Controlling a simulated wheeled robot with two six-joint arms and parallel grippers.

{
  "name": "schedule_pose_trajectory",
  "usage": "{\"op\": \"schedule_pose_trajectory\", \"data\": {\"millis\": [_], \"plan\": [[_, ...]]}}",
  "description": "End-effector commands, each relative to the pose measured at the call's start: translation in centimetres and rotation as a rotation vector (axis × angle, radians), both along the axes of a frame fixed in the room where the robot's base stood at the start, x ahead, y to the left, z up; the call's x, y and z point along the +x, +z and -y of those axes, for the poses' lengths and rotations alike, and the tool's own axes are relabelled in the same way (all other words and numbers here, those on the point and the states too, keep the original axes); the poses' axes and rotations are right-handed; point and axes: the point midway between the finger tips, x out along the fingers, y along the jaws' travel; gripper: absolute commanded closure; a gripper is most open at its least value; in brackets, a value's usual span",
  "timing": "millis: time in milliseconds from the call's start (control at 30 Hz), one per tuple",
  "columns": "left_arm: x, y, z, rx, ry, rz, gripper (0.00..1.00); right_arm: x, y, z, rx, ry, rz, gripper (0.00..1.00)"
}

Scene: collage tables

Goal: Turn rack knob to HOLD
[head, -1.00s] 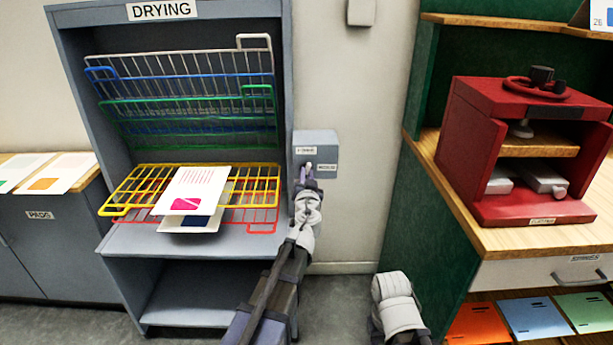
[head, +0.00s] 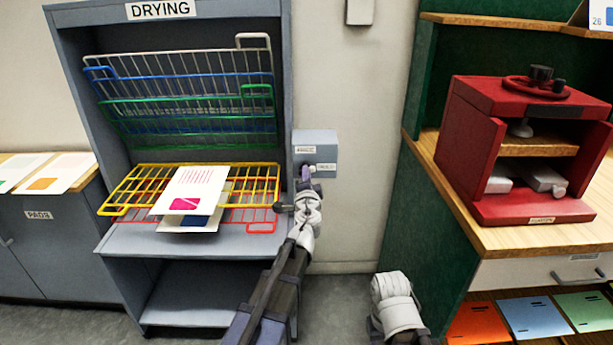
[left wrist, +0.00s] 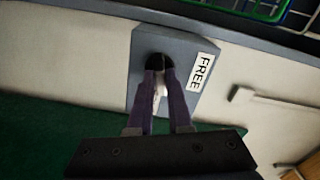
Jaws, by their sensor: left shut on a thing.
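The rack knob's grey box (head: 326,148) is on the wall just right of the drying rack. It carries two small labels, one at upper left and one at lower right, too blurred to read in the head view. My left gripper (head: 305,174) is at the front of this box. A label reading FREE (left wrist: 201,72) is beside the fingers there. My right gripper is out of view.
A wooden counter (head: 500,240) with a red press (head: 470,140) is on the right. Bare wall lies between.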

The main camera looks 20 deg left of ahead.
Motion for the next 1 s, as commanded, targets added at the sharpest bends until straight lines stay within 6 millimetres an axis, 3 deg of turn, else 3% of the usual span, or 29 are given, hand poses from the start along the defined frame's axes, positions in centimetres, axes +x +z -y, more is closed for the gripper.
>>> {"op": "schedule_pose_trajectory", "data": {"millis": [400,1000], "plan": [[-0.05,-0.10,0.06,0.234,-0.001,-0.067,1.00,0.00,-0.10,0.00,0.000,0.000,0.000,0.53],[-0.06,-0.12,0.08,0.298,-0.001,-0.085,1.00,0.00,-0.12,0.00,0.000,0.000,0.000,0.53]]}}
